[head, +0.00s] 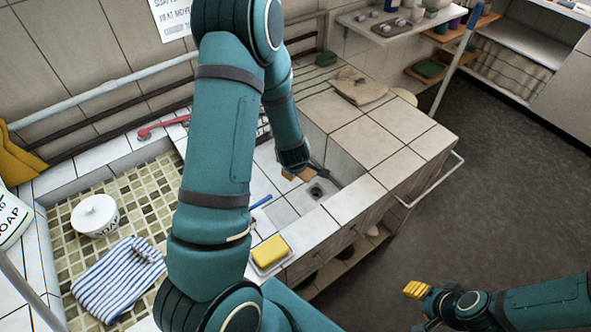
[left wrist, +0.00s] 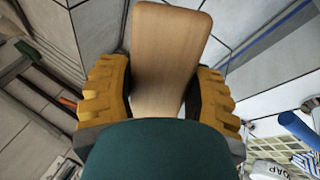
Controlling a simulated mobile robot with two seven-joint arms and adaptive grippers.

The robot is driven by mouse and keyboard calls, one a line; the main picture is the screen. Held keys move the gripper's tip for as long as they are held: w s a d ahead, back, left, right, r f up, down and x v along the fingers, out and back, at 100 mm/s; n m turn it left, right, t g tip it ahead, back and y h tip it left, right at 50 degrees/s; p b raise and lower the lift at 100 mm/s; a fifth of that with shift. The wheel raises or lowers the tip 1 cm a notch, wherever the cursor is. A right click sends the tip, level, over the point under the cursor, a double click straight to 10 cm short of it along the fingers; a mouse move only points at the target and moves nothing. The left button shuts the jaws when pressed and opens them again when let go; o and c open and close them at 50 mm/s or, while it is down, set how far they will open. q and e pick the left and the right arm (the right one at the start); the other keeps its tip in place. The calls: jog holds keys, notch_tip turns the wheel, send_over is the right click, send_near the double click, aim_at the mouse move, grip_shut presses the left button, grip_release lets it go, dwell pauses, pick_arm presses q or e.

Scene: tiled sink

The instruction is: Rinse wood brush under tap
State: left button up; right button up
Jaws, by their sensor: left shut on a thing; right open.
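The wood brush (left wrist: 168,55) is a flat, pale wooden piece between my left gripper's yellow fingers in the left wrist view. In the head view, my left gripper (head: 290,174) is over the sink basin (head: 345,165), and only a small bit of wood shows beside it. The bristles are not in view. A round drain (head: 316,190) lies in the basin just below and right of the gripper. A red handle (head: 150,131) is at the back wall, left of my arm; I cannot make out a tap spout or any water. My right gripper (head: 416,290) is open and empty over the floor.
A yellow sponge (head: 270,250) sits in a dish on the front edge. A blue-handled item (head: 261,202) lies beside the basin. A folded cloth (head: 358,87) lies on the right counter.

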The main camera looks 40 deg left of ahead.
pick_arm(q)
jog(key=shift+w+a+f, duration=0.2)
jog(key=shift+w+a, duration=0.3)
jog(key=shift+w, duration=0.25)
jog(key=shift+w+a+f, duration=0.15)
jog(key=shift+w+a, duration=0.3)
jog(key=shift+w, duration=0.35)
jog(key=shift+w+a+f, duration=0.2)
jog(key=shift+w+a, duration=0.3)
jog(key=shift+w, duration=0.25)
pick_arm(e)
jog(key=shift+r, duration=0.1)
jog(key=shift+c, duration=0.4)
jog(key=n+g+y, duration=0.6)
jog(key=g+y, duration=0.4)
jog(key=y, duration=0.1)
send_near(265, 202)
jog(key=x, duration=1.1)
